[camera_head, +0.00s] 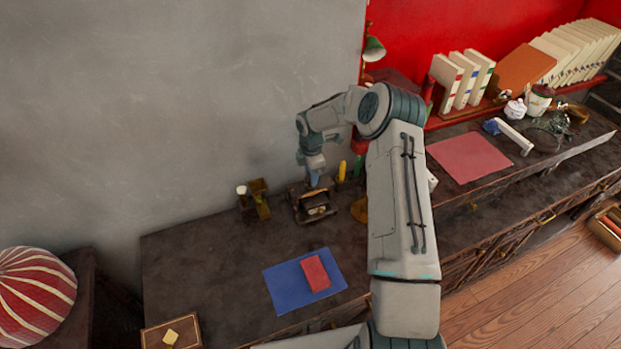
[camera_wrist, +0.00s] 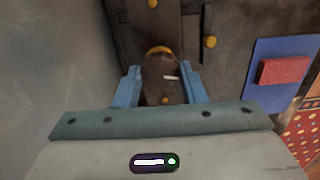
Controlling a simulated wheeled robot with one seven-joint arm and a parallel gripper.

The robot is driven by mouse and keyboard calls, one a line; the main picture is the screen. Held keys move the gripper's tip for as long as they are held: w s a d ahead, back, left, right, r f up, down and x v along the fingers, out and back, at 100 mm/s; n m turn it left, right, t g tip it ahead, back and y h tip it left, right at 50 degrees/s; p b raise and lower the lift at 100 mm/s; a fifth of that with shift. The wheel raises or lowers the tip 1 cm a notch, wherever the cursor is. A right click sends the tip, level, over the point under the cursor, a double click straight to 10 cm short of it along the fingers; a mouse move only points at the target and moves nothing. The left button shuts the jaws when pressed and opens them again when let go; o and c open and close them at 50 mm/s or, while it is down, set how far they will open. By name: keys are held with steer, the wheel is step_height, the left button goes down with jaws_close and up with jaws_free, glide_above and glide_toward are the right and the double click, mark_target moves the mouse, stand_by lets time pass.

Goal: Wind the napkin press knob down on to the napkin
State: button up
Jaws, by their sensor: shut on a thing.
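The napkin press (camera_head: 312,214) is a small dark frame standing on the dark cabinet top near the grey wall. My gripper (camera_head: 315,180) points down at the top of the press. In the wrist view, the blue fingers of my gripper (camera_wrist: 161,84) stand on either side of a dark brown round knob (camera_wrist: 160,68) with a white mark, and are shut on it. A small pale patch shows low in the press in the head view; I cannot tell whether it is the napkin. The gap beneath the knob is hidden.
A blue mat (camera_head: 340,283) with a red block (camera_head: 315,273) lies in front of the press. A small wooden stand (camera_head: 260,199) is to its left, a yellow object (camera_head: 342,171) to its right.

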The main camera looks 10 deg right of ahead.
steer(key=m+b, duration=0.5)
steer(key=shift+f+m, duration=0.2)
steer(key=shift+m, duration=0.1)
steer(key=m+b, duration=0.3)
steer(key=m, duration=0.2)
steer(key=shift+r, duration=0.1)
steer(key=m+b, duration=0.2)
steer(key=m, duration=0.3)
steer(key=shift+m+b, duration=0.35)
steer(key=shift+m, duration=0.05)
steer(key=m+b, duration=0.1)
steer(key=m, duration=0.4)
steer(key=shift+r+m, duration=0.1)
steer(key=shift+m, duration=0.3)
steer(key=o, duration=1)
steer(key=shift+r, duration=0.1)
step_height(320, 180, up, 14)
steer(key=shift+f+b, duration=0.15)
steer(key=shift+b, duration=0.15)
